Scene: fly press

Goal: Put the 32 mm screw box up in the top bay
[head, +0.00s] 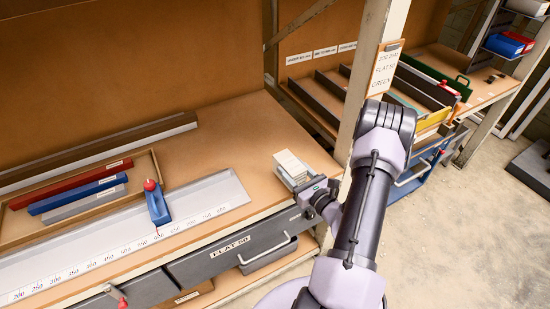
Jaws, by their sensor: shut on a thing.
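My gripper (300,186) is low over the front right part of the wooden bench, near the post. It is shut on a small pale box (290,163) with a whitish top. The gripper and wrist hide the box's near lower side. I cannot read a size on it, nor tell whether its underside touches the bench. No bay in view is readable as the top bay. A row of small white labels (325,52) runs along the back board behind the post.
A post (377,50) with a card reading FLAT 50 and GREEN (385,68) stands close right of the gripper. Left are a measuring rail (215,200) with a blue stop (156,203) and a tray of coloured bars (70,191). A FLAT 50 drawer (235,248) is below.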

